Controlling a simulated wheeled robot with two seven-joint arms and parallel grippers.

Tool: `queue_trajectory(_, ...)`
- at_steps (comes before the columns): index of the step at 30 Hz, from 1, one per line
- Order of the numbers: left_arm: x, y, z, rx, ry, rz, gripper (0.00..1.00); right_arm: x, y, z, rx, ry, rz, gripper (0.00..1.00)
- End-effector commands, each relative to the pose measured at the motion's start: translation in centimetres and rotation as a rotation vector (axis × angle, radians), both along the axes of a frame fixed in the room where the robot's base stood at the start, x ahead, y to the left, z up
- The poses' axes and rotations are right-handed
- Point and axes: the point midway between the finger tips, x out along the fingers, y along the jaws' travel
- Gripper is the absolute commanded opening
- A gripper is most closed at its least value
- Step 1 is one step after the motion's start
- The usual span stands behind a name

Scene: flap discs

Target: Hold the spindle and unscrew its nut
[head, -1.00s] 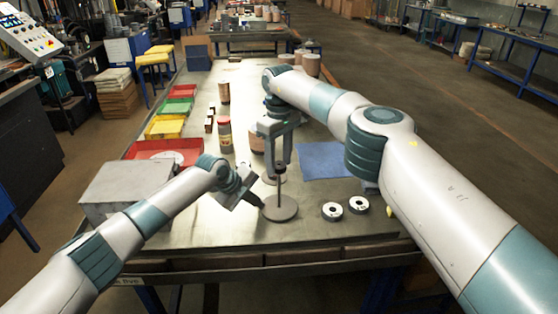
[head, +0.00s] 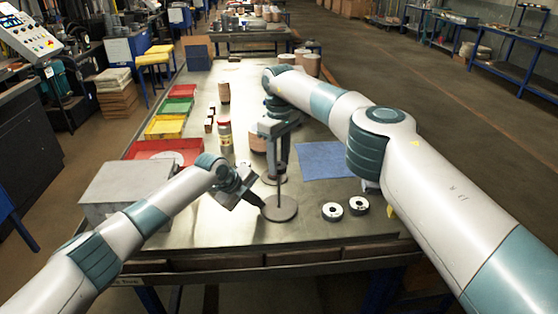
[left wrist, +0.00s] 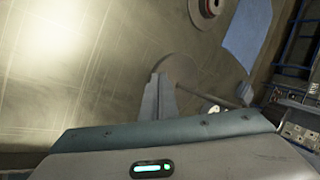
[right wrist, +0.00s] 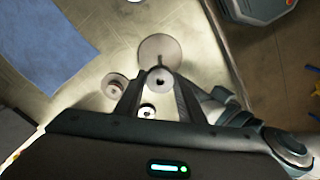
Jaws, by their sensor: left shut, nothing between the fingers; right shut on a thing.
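The spindle, an upright rod on a round grey base (head: 280,208), stands near the table's front edge. Its base also shows in the right wrist view (right wrist: 158,47). My right gripper (head: 281,163) comes down from above and is shut around the nut (right wrist: 160,80) at the spindle's top; in the head view the fingers hide the nut. My left gripper (head: 261,203) is low at the left of the spindle, tilted, shut and empty. In the left wrist view its fingers (left wrist: 158,80) point at the base, with the rod (left wrist: 208,95) beside them.
Two dark-and-white rings (head: 332,211) lie right of the spindle. A blue mat (head: 323,160) lies behind them. A red-capped bottle (head: 225,137), coloured bins (head: 166,127) and a grey box (head: 125,184) stand left and behind.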

Motion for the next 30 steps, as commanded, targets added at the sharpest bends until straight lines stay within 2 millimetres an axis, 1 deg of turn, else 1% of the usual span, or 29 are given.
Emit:
queue_trajectory(18,0.1,0.0,4.2,-0.001,-0.003,-0.001,0.0,0.0,0.0,0.0,0.0,0.0,0.0,0.17)
queue_trajectory(23,0.1,0.0,4.7,-0.001,-0.002,0.0,0.0,0.0,0.0,0.0,0.0,0.0,0.0,0.17)
queue_trajectory(30,0.1,0.0,4.8,-0.001,-0.002,0.001,0.0,0.0,0.0,0.0,0.0,0.0,-0.001,0.17)
